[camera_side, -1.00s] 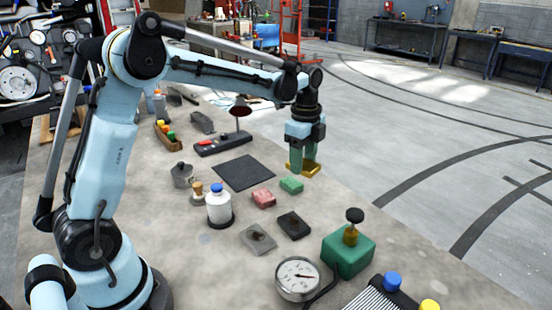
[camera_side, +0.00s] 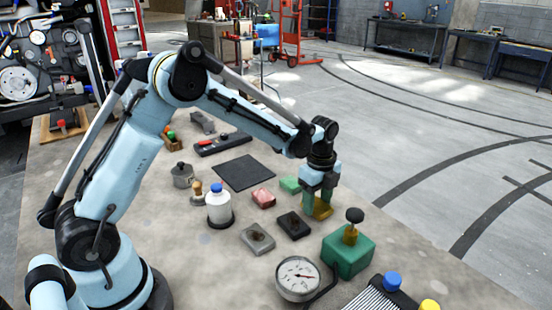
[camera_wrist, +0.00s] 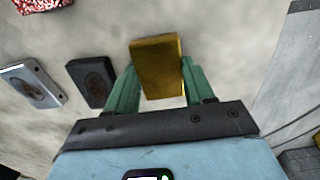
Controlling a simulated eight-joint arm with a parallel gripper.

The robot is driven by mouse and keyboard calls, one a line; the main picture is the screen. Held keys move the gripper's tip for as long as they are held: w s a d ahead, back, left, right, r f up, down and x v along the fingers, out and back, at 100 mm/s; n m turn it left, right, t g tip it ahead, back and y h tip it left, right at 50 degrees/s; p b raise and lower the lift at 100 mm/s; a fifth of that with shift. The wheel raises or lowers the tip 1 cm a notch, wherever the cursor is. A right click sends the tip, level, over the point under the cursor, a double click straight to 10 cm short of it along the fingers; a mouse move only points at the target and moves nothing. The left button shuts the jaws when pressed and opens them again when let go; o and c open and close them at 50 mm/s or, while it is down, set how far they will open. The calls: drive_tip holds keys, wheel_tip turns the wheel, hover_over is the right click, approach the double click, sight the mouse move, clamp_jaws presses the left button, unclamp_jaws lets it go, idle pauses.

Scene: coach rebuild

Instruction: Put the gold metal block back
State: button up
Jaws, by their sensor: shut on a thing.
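The gold metal block (camera_side: 323,210) is between the green fingers of my gripper (camera_side: 318,203), at the right side of the bench. In the wrist view the gold block (camera_wrist: 158,66) sits between both fingertips of my gripper (camera_wrist: 160,72), which is shut on it. The fingers partly cover the block in the side view. I cannot tell whether its underside touches the bench. A dark block with a round mark (camera_side: 293,224) lies to its left, apart from it, and also shows in the wrist view (camera_wrist: 93,82).
A green box with a black knob (camera_side: 348,252) stands close in front. A gauge (camera_side: 298,279) and a white bottle (camera_side: 219,206) stand nearby. A black mat (camera_side: 244,172) is bare.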

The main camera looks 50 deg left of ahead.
sight(317, 205)
drive_tip(key=shift+f, duration=0.25)
drive_tip(key=o, duration=1.3)
drive_tip(key=shift+r, duration=0.15)
wheel_tip(317, 205, up, 11)
drive_tip(key=s+r+n+t, duration=0.4)
drive_tip(key=s+r+n, duration=0.2)
drive_tip(key=s+n, duration=0.3)
drive_tip(key=shift+s+d+f+n+t, duration=0.15)
drive_tip(key=shift+s+f+n+t, duration=0.45)
drive_tip(key=shift+s+n, duration=0.9)
drive_tip(key=shift+s+d+f+n+t, duration=0.1)
drive_tip(key=shift+s+f+n+t, duration=0.45)
drive_tip(key=shift+s+n, duration=0.9)
drive_tip(key=shift+s+d+f+n+t, duration=0.15)
drive_tip(key=shift+s+f+n+t, duration=0.4)
drive_tip(key=shift+s+n, duration=0.9)
drive_tip(key=shift+w+f, duration=0.1)
